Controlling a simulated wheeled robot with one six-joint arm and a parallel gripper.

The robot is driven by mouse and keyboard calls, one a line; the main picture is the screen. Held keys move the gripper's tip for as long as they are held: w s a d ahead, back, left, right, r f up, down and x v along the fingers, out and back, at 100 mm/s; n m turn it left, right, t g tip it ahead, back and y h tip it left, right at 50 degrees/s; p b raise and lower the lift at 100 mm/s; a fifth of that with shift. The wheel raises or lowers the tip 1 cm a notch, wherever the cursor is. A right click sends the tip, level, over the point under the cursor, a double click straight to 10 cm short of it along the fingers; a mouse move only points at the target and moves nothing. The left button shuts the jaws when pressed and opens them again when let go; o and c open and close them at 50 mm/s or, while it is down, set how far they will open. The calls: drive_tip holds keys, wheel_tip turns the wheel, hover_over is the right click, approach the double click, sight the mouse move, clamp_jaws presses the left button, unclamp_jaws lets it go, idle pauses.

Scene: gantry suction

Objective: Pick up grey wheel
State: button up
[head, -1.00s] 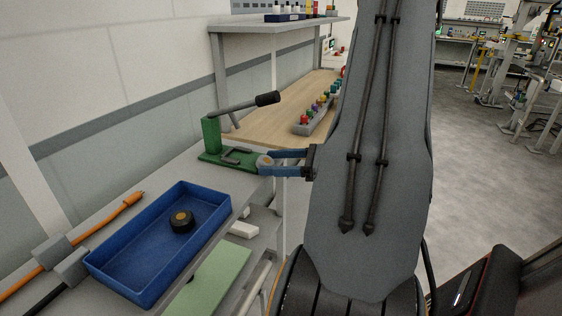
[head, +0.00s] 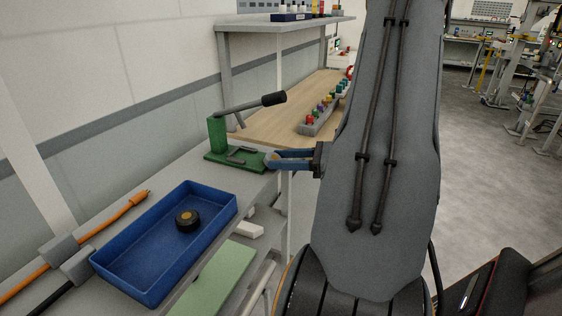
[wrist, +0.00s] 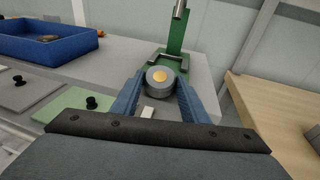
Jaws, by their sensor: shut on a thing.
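The grey wheel (wrist: 160,82) with a yellow-orange centre is between the two blue fingers of my gripper (wrist: 158,92) in the wrist view. The fingers touch it on both sides. In the head view my gripper (head: 274,160) is at the bench edge, beside the green press (head: 219,140), and only a small part of the wheel shows between the fingertips. The press base (wrist: 172,60) lies just beyond the wheel in the wrist view. Whether the wheel rests on the bench or is raised, I cannot tell.
A blue tray (head: 125,285) holding a black wheel with an orange centre (head: 187,219) stands at the left. A green panel (head: 214,279) is below in front. A wooden bench (head: 262,128) with coloured knobs (head: 321,113) stands beyond.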

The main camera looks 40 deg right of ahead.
drive_tip(key=o, duration=1.1)
drive_tip(key=shift+o, duration=0.2)
drive_tip(key=b+v, duration=0.1)
drive_tip(key=v, duration=0.6)
drive_tip(key=shift+s+d+b, duration=0.25)
drive_tip(key=shift+s+b, duration=0.1)
drive_tip(key=shift+b, duration=0.05)
